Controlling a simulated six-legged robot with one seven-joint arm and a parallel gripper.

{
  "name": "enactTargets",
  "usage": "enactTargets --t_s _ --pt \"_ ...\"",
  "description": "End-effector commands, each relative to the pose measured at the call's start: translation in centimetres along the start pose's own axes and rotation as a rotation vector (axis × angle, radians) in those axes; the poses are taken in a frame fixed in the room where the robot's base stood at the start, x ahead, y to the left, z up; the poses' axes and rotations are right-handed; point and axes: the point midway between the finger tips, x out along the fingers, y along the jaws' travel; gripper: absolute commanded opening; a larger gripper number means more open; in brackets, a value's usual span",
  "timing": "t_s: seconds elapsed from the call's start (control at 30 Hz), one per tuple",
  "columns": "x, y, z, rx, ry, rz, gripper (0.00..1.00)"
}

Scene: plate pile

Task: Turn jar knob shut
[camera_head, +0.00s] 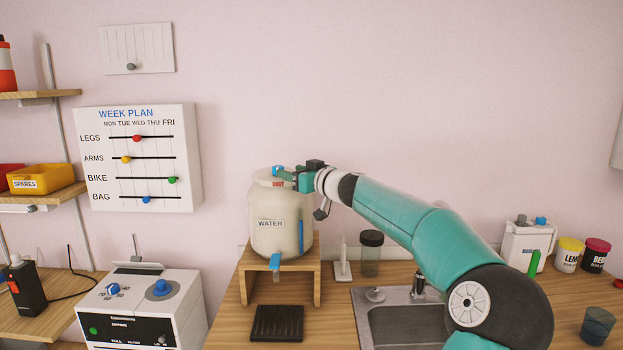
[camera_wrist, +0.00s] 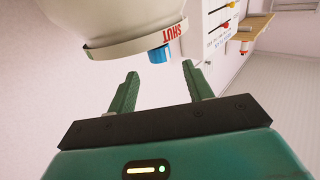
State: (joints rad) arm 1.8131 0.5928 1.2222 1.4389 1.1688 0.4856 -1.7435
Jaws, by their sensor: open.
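A cream jar (camera_head: 281,228) labelled WATER stands upright on a wooden stand. Its lid has a blue knob (camera_head: 278,169) with the red word SHUT near it. In the wrist view the jar (camera_wrist: 110,15) appears upside down at the top, with the blue knob (camera_wrist: 159,54) beside the red SHUT lettering. My gripper (camera_head: 288,174) reaches in from the right at lid height. In the wrist view its two green fingers (camera_wrist: 160,69) are apart, with the knob just beyond the tips, roughly between them. Nothing is held. Which way the knob is turned is unclear.
The jar stands on a wooden stand (camera_head: 313,285), with a blue tap (camera_head: 275,262) low on its front. A dark-lidded container (camera_head: 371,254) and a sink (camera_head: 400,325) are to the right. A white machine (camera_head: 150,305) stands left. The wall behind the jar is bare.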

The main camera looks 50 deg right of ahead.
Motion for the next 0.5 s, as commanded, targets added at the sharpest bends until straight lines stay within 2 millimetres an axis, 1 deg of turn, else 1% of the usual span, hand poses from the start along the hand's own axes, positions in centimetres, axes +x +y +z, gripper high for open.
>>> enactTargets --t_s 0.03,0.3,0.5 --pt "-0.9 0.1 0.0 0.000 -0.001 0.004 0.51" --pt "-4.6 0.1 0.0 0.000 -0.002 0.004 0.51" --pt "-6.4 0.0 0.0 0.000 0.000 0.002 0.51"
